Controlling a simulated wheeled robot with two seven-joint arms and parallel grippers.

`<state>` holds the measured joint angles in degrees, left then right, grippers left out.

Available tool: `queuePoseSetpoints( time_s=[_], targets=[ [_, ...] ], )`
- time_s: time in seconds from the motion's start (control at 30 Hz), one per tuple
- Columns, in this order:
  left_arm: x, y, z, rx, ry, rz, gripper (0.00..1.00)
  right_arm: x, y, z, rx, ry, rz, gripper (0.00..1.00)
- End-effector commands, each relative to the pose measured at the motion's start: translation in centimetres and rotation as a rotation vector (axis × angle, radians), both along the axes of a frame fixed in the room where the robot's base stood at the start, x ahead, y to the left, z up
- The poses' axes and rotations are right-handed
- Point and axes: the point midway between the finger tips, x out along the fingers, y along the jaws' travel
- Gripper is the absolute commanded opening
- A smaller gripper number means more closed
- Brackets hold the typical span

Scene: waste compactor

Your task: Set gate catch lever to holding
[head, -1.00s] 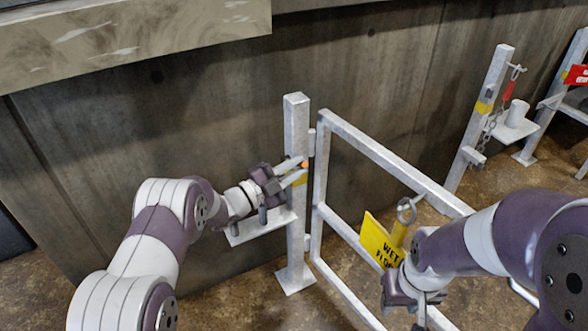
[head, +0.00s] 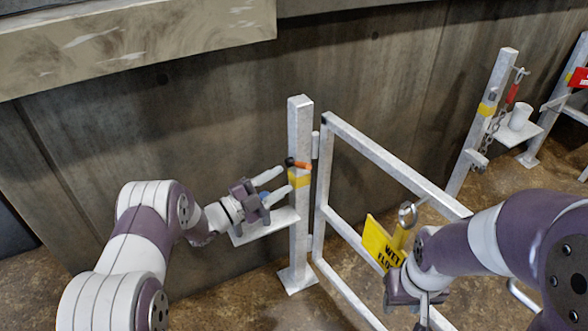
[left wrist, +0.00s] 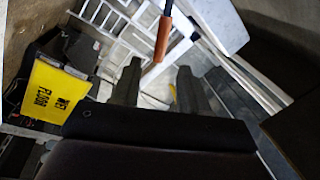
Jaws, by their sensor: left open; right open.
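The catch lever (head: 302,165) has an orange grip and a dark end. It lies nearly level across the upper part of the pale gate post (head: 300,225), above a yellow band. The lever also shows in the left wrist view (left wrist: 162,38), its orange grip just beyond and above the fingers. My left gripper (head: 281,180) is open and empty, left of the post and slightly below the lever, apart from it. The gate (head: 385,160) is a pale metal frame right of the post. My right gripper (head: 420,308) is low beside the gate; its fingers are partly hidden.
A small shelf (head: 252,233) juts left from the post under my left gripper. A yellow wet-floor sign (head: 380,242) stands behind the gate bars, near my right arm. Another post (head: 487,115) with a chain and a cup (head: 519,116) stands at the right. A wall closes the back.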

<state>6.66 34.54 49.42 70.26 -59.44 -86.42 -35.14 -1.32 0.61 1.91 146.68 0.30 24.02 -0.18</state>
Motion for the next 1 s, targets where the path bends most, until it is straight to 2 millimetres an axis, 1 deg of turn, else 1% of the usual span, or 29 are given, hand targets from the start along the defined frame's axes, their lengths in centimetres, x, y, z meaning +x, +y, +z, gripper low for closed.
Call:
queuePoseSetpoints(
  time_s=[0.03,0.1,0.2,0.33,0.47,0.8,0.87,0.97,1.0],
  targets=[
    [-0.7,1.2,0.1,-0.001,0.003,0.005,0.44,0.0,0.0,0.6,0.0,0.0,0.0,0.43],
    [-1.7,2.6,-0.3,-0.001,0.002,0.004,0.44,0.0,0.0,0.8,0.0,0.0,0.0,0.43],
    [-2.9,4.1,-0.7,-0.001,0.0,0.003,0.44,0.0,0.0,1.1,0.0,0.0,0.0,0.43],
    [-3.7,5.1,-1.0,-0.001,-0.001,0.001,0.44,0.0,0.0,1.2,0.0,0.0,0.0,0.43],
    [-3.9,5.3,-1.1,0.0,0.0,-0.001,0.44,0.0,0.0,1.2,0.0,0.0,0.0,0.43],
    [-3.8,5.2,-1.1,0.0,0.0,-0.001,0.44,0.0,0.0,1.2,0.0,0.0,0.0,0.43],
    [-3.5,5.2,-1.0,0.008,0.012,0.012,0.44,0.0,0.0,1.2,0.0,0.0,0.0,0.43],
    [-1.3,5.6,-0.5,0.063,0.133,0.126,0.44,0.0,0.0,1.2,0.0,0.0,0.0,0.43],
    [-0.1,6.3,-0.3,0.093,0.233,0.218,0.44,0.0,0.0,1.2,0.0,0.0,0.0,0.43]
  ],
)
